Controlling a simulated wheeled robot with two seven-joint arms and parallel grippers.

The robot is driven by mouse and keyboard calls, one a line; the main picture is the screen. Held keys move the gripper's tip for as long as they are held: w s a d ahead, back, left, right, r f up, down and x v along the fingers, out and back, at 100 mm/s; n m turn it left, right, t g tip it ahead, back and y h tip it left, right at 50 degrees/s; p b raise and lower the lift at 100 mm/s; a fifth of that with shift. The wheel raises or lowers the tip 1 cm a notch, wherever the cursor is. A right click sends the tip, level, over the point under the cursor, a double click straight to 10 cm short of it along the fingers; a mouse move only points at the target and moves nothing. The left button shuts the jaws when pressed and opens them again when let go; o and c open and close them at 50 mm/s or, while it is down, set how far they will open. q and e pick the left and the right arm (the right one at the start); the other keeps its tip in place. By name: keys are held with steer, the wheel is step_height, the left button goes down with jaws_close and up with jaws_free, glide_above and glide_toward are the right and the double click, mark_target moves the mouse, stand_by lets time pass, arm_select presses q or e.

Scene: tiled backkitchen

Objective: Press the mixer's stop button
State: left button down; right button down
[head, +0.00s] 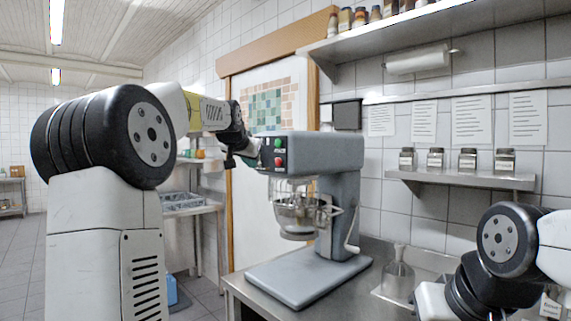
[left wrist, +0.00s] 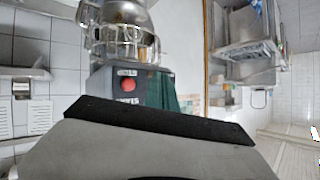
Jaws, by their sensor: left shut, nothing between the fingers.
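The grey mixer (head: 345,153) stands on the steel counter, its head pointing left in the head view. Its dark control panel carries a red button (head: 278,162) below a green button (head: 278,143). My left gripper (head: 248,156) is shut and empty, just left of the panel at about button height. In the left wrist view the picture is turned. The red button (left wrist: 128,85) shows clear beyond the dark edge of my gripper (left wrist: 155,122); the green button is not visible there. I cannot tell whether the gripper touches the panel. My right gripper is out of view.
The mixer's bowl and wire guard (head: 300,208) hang under its head. A shelf with several jars (head: 460,181) is on the wall. A sink table (head: 180,207) stands behind my left arm.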

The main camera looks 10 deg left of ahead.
mark_target(278, 162)
arm_select(q)
steer(key=w+d, duration=0.4)
steer(key=w, duration=0.1)
steer(key=shift+w+d, duration=0.25)
steer(key=shift+w, duration=0.1)
steer(key=shift+w+d, duration=0.1)
stand_by(1.8)
steer(key=shift+w+d, duration=0.45)
steer(key=shift+w, duration=0.15)
stand_by(0.7)
stand_by(0.4)
steer(key=shift+s+a, duration=0.5)
steer(key=shift+s, duration=0.25)
